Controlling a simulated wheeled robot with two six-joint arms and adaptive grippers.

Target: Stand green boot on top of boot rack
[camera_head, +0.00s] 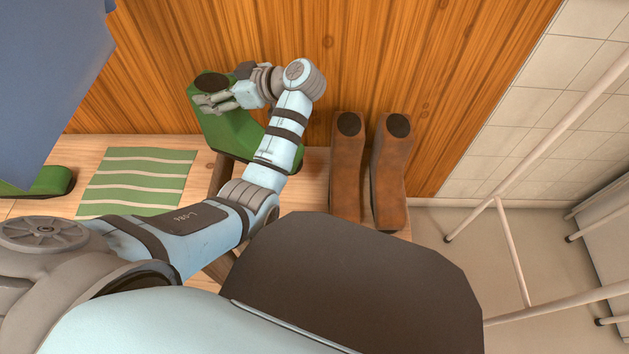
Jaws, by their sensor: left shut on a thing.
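A green boot (226,131) with a dark opening at its top is in the upper left middle of the head view. My left gripper (212,102) is shut on the boot near its top rim. The boot looks roughly upright, with its toe toward the right, partly behind my left arm. A brown wooden piece (219,176), which looks like part of the boot rack, shows just below the boot. My arm hides most of it, and I cannot tell whether the boot touches it. My right gripper is not in view.
Two brown boots (348,165) (388,180) stand side by side to the right. A green striped mat (137,181) lies at the left, beside another green boot-like item (50,183) at the edge. A wooden wall (400,60) stands behind. White rails (513,250) are at the far right.

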